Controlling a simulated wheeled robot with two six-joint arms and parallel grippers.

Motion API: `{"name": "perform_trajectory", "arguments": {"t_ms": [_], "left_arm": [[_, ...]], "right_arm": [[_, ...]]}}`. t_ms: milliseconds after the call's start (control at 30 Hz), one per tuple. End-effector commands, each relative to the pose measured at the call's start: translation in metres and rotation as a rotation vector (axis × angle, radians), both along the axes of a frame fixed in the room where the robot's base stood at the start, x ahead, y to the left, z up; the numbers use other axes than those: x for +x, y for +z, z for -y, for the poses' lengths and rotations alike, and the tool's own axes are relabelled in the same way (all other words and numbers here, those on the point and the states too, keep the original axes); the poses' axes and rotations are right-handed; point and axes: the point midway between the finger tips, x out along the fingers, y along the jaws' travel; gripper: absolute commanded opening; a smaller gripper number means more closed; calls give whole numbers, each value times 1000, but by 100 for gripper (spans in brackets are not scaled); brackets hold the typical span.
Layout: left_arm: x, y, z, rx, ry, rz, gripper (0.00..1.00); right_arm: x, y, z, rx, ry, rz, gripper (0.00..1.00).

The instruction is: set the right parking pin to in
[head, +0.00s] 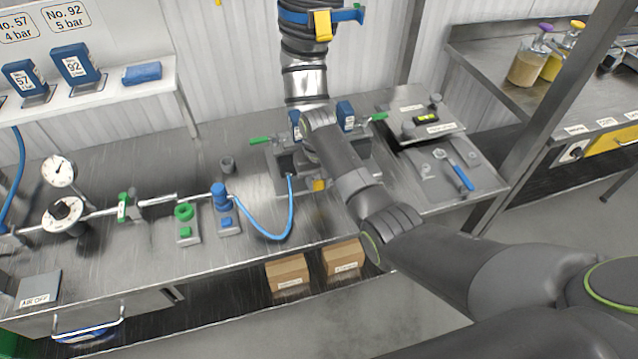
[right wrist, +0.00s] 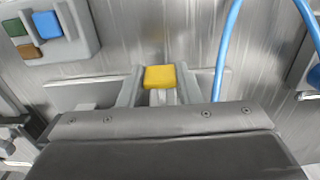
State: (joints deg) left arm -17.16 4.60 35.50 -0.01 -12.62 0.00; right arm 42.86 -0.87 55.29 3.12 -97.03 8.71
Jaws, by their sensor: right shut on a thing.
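My right gripper (right wrist: 160,90) shows in the right wrist view with its two grey fingers on either side of a yellow knob (right wrist: 158,76), shut on it. The knob looks like the head of a parking pin; whether it is in or out I cannot tell. In the head view my right arm reaches over the grey fixture (head: 283,180) at the back of the bench and hides much of it and the fingers. A yellow piece (head: 320,184) shows at the fixture's front edge below my wrist. My left gripper is not in view.
A blue hose (head: 275,234) loops to the fixture's front; it also passes right of the knob in the right wrist view (right wrist: 224,50). Green handles (head: 260,140) stick out at the fixture's sides. A blue-handled wrench (head: 463,178) lies to the right.

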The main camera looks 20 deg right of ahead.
Motion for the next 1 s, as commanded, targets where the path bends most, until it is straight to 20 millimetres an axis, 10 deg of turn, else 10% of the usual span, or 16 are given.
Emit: {"name": "perform_trajectory", "arguments": {"t_ms": [167,567,1000], "left_arm": [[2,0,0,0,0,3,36],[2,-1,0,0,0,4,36],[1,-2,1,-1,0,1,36]], "right_arm": [[2,2,0,0,0,9,52],[3,8,0,0,0,9,53],[4,108,0,-1,1,11,53]]}}
